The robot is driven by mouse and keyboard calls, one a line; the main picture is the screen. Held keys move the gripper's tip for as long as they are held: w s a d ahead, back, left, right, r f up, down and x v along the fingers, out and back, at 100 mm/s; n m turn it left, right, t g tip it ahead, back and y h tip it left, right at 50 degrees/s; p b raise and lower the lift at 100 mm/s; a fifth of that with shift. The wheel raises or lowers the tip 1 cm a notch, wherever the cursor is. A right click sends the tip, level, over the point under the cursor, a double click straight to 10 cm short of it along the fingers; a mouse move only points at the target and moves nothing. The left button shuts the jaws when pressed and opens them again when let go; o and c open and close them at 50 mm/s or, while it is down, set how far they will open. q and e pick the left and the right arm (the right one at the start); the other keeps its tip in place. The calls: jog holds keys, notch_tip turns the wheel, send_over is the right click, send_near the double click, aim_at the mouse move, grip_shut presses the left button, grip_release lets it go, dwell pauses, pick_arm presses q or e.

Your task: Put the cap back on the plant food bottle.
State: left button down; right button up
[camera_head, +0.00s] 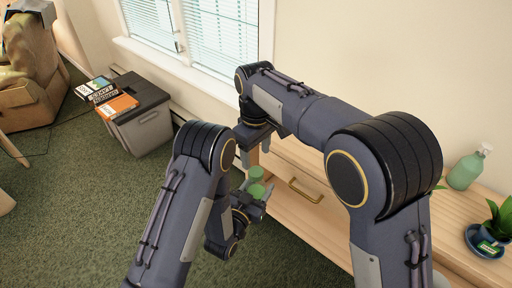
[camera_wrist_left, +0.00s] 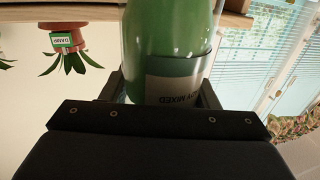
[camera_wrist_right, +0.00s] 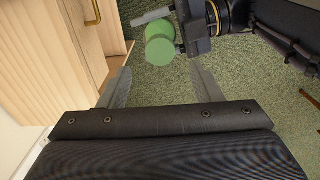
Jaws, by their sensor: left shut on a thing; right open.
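My left gripper (camera_head: 248,206) is shut on the green plant food bottle (camera_head: 257,190), in front of the cabinet. The bottle fills the middle of the left wrist view (camera_wrist_left: 172,45), with an upside-down label reading "MIXED". A lighter green, round-ended piece (camera_head: 257,174) shows at the bottle's upper end. It also shows in the right wrist view (camera_wrist_right: 160,52), beyond the fingertips. I cannot tell whether this is the cap or part of the bottle. My right gripper (camera_head: 255,152) is open and empty, just above the bottle, with its fingers apart in the right wrist view (camera_wrist_right: 163,82).
The wooden cabinet (camera_head: 345,218) with a brass handle stands close to the right of both grippers. On its top are a green spray bottle (camera_head: 467,168) and a potted plant on a blue saucer (camera_head: 484,246). A grey bin (camera_head: 146,125) stands left; open carpet lies between.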

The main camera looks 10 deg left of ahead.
aim_at(256, 171)
notch_tip(256, 171, down, 7)
jog(key=shift+r, duration=0.2)
jog(key=shift+c, duration=0.3)
jog(key=c, duration=1)
jog(key=o, duration=1.2)
jog(key=shift+c, duration=0.2)
jog(key=shift+r, duration=0.15)
notch_tip(256, 171, up, 12)
